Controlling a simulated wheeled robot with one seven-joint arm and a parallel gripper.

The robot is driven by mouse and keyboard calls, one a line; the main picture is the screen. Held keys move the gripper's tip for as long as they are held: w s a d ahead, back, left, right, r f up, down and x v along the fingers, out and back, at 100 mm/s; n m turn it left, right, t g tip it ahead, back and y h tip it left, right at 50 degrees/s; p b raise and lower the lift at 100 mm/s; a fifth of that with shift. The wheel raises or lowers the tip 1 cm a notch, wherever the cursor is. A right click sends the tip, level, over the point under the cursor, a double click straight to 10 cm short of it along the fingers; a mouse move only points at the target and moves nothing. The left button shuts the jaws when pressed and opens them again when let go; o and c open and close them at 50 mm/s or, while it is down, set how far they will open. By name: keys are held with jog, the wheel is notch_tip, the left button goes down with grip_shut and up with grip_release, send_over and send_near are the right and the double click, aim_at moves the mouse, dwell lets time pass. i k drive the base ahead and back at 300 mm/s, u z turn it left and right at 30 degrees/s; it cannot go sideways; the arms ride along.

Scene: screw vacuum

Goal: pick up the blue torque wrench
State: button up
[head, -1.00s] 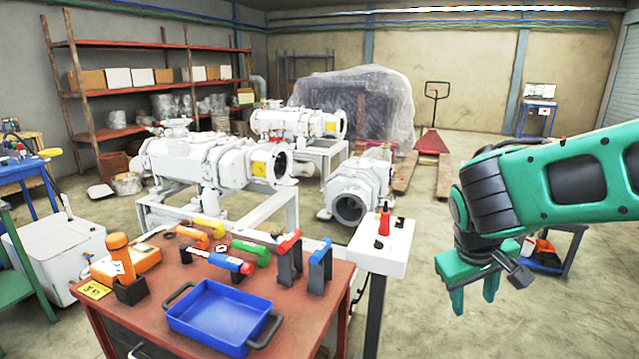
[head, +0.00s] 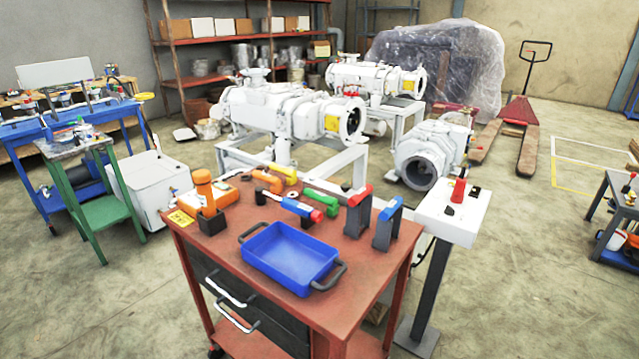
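A red-brown tool cart (head: 345,275) stands in front of me. A blue-bodied tool with a red end (head: 300,209) lies on its top, behind the blue tray (head: 290,258). A separate blue-topped piece on a dark upright body (head: 388,224) stands at the cart's right side. I cannot tell for certain which of the two is the blue torque wrench. My gripper is out of view.
Orange (head: 268,182), yellow (head: 284,173) and green (head: 321,199) tools lie near the blue-bodied one. A red-topped upright piece (head: 358,212) stands beside the blue-topped one. A white control pedestal (head: 452,212) borders the cart's right; open floor lies beyond it.

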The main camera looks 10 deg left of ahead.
aim_at(294, 206)
jog(key=k, duration=0.35)
jog(key=u, duration=0.5)
jog(key=i, duration=1.2)
jog(key=u, duration=0.6)
